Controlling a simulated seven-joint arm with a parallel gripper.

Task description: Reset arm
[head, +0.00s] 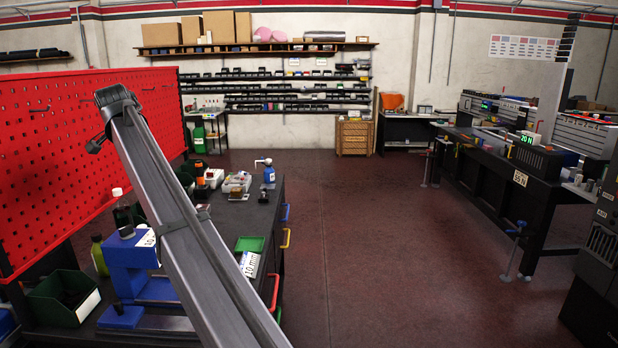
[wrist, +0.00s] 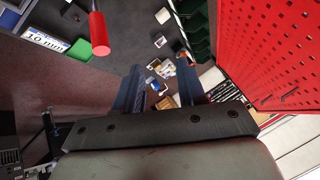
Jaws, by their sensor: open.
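My gripper (wrist: 160,68) shows in the wrist view with its two dark fingers spread apart. It is open, and nothing is held between the fingers. Small bench items show beyond the gap, apart from the fingers. In the head view a long grey beam, which looks like part of my arm, runs from the bottom centre up to the left, over the workbench. I cannot make out the fingers in that view.
A dark workbench (head: 262,215) holds a blue device (head: 130,262), a green tray (head: 250,244), a blue bottle (head: 268,174) and a green bin (head: 62,298). A red pegboard (head: 60,150) stands at the left. A red cylinder (wrist: 100,35) is near the gripper. The floor (head: 380,240) is clear.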

